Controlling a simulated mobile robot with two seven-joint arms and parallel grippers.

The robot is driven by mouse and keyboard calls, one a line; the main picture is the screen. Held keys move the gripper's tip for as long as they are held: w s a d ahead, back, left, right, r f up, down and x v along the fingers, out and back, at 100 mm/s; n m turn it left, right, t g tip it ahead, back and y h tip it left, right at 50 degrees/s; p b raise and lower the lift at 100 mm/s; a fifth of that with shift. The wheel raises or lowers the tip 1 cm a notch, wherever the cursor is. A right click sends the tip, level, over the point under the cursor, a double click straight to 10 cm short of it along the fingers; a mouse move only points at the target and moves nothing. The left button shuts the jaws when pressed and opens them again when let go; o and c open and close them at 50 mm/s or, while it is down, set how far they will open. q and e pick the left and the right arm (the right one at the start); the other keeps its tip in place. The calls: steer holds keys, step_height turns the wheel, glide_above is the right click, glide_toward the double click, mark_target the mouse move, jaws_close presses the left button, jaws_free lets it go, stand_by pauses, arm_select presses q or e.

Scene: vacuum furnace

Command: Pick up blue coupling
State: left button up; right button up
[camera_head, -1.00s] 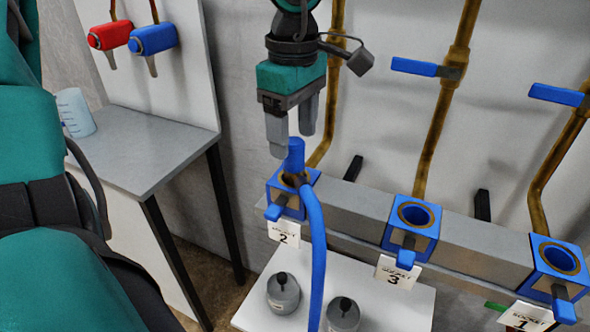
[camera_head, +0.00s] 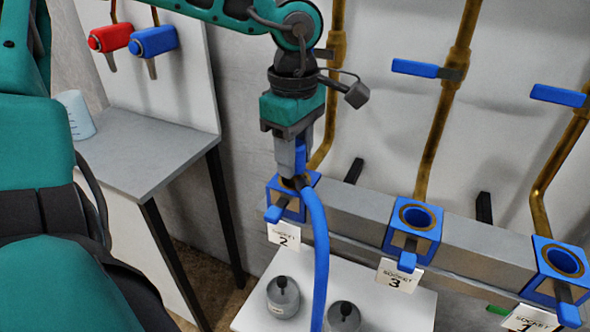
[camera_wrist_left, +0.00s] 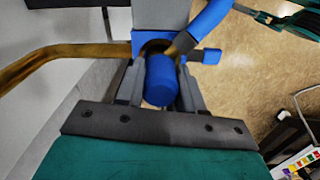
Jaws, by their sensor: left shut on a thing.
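The blue coupling (camera_head: 301,155) stands upright in socket 2 (camera_head: 289,203), with a blue hose (camera_head: 318,240) curving down from it. My left gripper (camera_head: 292,168) is shut on the coupling from above. In the left wrist view the blue coupling (camera_wrist_left: 161,80) lies between the two fingers of my left gripper (camera_wrist_left: 158,88), with the socket (camera_wrist_left: 150,42) just beyond it. In the head view the fingers hide part of the coupling. My right gripper is not in view.
Socket 3 (camera_head: 412,226) and socket 1 (camera_head: 557,268) are empty on the same grey rail (camera_head: 350,210). Two grey weights (camera_head: 283,297) sit on a white surface below. Brass pipes (camera_head: 437,120) rise behind.

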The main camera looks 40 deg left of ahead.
arm_select(q)
jaws_close()
steer(key=shift+r, duration=0.15)
